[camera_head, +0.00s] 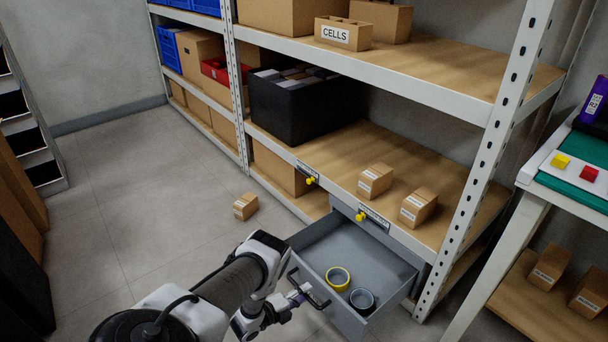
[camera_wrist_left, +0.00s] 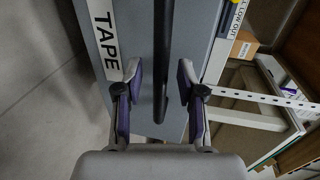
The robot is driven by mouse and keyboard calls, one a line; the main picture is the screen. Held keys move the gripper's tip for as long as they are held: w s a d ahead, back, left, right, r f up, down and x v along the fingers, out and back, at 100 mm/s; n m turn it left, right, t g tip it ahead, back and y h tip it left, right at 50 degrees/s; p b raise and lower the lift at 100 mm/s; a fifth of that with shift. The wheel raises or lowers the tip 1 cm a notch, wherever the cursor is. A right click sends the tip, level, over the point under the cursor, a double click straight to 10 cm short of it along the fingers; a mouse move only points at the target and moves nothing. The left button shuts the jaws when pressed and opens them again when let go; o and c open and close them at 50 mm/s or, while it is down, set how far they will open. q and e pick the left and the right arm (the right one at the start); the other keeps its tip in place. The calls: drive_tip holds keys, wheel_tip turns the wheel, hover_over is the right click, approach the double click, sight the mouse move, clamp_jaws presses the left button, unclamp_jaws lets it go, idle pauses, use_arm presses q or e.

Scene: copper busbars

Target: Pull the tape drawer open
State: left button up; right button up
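The grey tape drawer (camera_head: 402,292) stands pulled out from under the lower shelf in the head view. A yellow tape roll (camera_head: 338,279) and a dark grey roll (camera_head: 362,300) lie inside it. Its front carries a black bar handle (camera_head: 309,291) and a white TAPE label (camera_wrist_left: 104,38). My left gripper (camera_head: 298,296) is at the drawer front by the handle. In the left wrist view its two purple-padded fingers (camera_wrist_left: 160,82) are apart on either side of the handle (camera_wrist_left: 161,50), with gaps to the bar. My right gripper is not in view.
Small cartons (camera_head: 375,180) stand on the shelf above the drawer. A yellow knob (camera_head: 360,216) shows by the drawer opening. One carton (camera_head: 245,206) lies on the floor. A shelf post (camera_head: 480,190) and a white workbench (camera_head: 528,183) stand to the right.

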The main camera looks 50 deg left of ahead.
use_arm(q)
drive_tip(key=v, duration=1.1)
drive_tip(key=shift+s, duration=0.3)
drive_tip(key=shift+a, duration=0.1)
